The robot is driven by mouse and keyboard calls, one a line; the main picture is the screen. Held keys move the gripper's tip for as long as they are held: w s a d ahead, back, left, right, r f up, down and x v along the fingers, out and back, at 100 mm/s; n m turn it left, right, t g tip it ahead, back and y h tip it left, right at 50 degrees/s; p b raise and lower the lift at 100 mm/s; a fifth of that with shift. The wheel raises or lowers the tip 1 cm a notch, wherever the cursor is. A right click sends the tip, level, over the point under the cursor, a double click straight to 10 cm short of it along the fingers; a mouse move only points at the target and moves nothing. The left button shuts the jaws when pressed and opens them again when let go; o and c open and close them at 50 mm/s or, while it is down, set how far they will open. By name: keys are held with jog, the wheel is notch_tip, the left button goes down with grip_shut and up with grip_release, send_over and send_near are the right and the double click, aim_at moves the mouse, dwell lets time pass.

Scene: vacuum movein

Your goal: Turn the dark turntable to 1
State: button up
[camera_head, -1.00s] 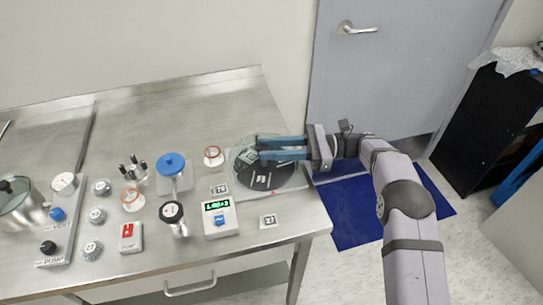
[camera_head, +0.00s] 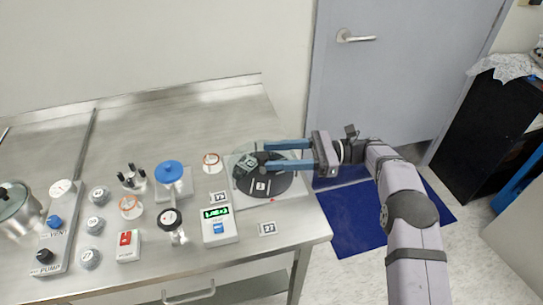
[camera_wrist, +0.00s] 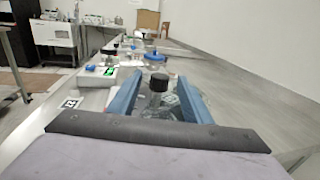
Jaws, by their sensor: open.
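The dark turntable (camera_head: 270,188) is a round black disc with pale marks, lying on a light plate near the right end of the steel bench. Which number it is turned to is too small to read. My gripper (camera_head: 264,156) reaches over it from the right, its two blue fingers open and spread apart. In the wrist view a black-topped upright knob (camera_wrist: 159,82) with a clear glass-like body stands between the open fingers. No contact between the fingers and the knob is visible. My gripper hides part of the turntable's far side.
A white box with a green display (camera_head: 219,226) stands left of the turntable, with number tags (camera_head: 267,229) nearby. A blue-topped device (camera_head: 170,172), a black-topped valve (camera_head: 171,219) and a red switch box (camera_head: 125,244) stand farther left. The bench's back is clear.

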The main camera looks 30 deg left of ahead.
jog(key=b+v, duration=0.1)
jog(key=v, duration=0.4)
jog(key=shift+w+d, duration=0.2)
jog(key=shift+d, duration=0.05)
notch_tip(320, 180, up, 10)
jog(key=s+d+m+y+p, duration=0.1)
jog(key=s+m+p, duration=0.15)
jog(key=p, duration=0.35)
jog(key=f+m+t, duration=0.1)
jog(key=f+t, duration=0.1)
jog(key=f, duration=0.1)
jog(key=s+f+m+t+y, duration=0.1)
jog(key=f+t, duration=0.1)
jog(key=f, duration=0.1)
jog(key=f+m+t, duration=0.1)
jog(key=f+t, duration=0.1)
jog(key=f, duration=0.1)
jog(key=shift+s+d+f+y, duration=0.15)
jog(key=shift+s+d+y, duration=0.05)
jog(key=shift+y, duration=0.2)
jog(key=shift+w+f+n+t, duration=0.25)
jog(key=shift+f+n+t, duration=0.05)
jog(key=shift+n, duration=0.15)
